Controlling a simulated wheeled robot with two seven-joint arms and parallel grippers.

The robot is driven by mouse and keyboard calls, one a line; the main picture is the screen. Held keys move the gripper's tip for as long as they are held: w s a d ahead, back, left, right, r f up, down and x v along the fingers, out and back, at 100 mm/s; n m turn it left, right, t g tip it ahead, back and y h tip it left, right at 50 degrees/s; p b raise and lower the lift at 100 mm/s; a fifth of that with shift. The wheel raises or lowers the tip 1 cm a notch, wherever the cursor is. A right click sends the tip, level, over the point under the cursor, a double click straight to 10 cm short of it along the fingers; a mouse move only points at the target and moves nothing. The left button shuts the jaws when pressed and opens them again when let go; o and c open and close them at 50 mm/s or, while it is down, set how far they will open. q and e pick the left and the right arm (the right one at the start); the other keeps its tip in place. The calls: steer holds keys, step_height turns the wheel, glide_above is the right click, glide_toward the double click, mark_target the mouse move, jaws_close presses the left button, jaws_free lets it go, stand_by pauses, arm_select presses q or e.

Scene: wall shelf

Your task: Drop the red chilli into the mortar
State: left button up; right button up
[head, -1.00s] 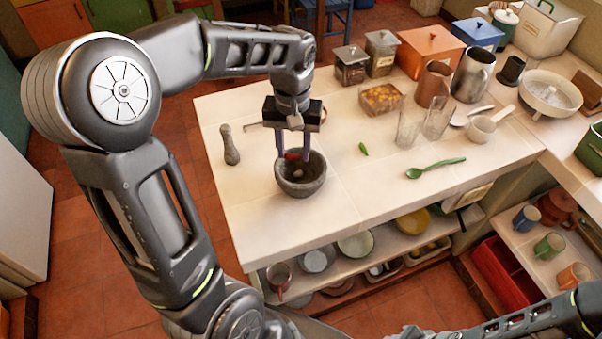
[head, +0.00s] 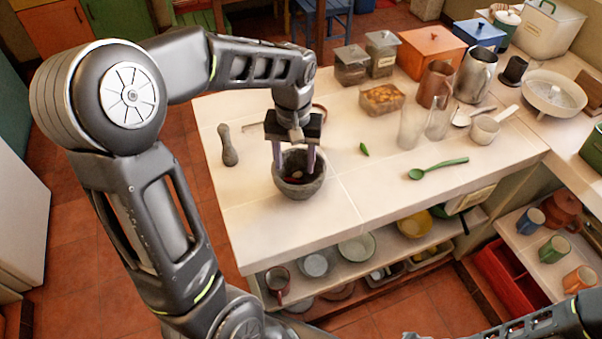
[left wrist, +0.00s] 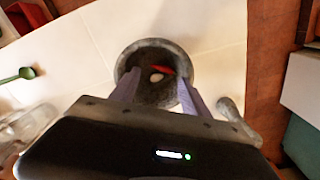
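The grey stone mortar (head: 312,189) stands near the front left of the counter. The red chilli (head: 291,180) lies inside it; the left wrist view shows the chilli (left wrist: 162,69) beside a small pale piece (left wrist: 156,78). My left gripper (head: 293,170) points down into the mortar's mouth. Its fingers are spread apart, with nothing held between them, and in the left wrist view the gripper (left wrist: 158,88) is open over the bowl (left wrist: 150,45). My right gripper is not visible; only part of my right arm shows at the lower right.
A green chilli (head: 364,149), a green spoon (head: 438,168) and glasses (head: 411,128) are to the right. Jars, boxes and pitchers fill the back. The counter's front right is clear.

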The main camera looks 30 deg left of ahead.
arm_select(q)
steer(key=shift+o, duration=0.2)
steer(key=shift+s+a, duration=0.1)
step_height(320, 180, up, 8)
steer(key=b, duration=0.1)
stand_by(0.5)
steer(key=shift+f, duration=0.15)
stand_by(0.6)
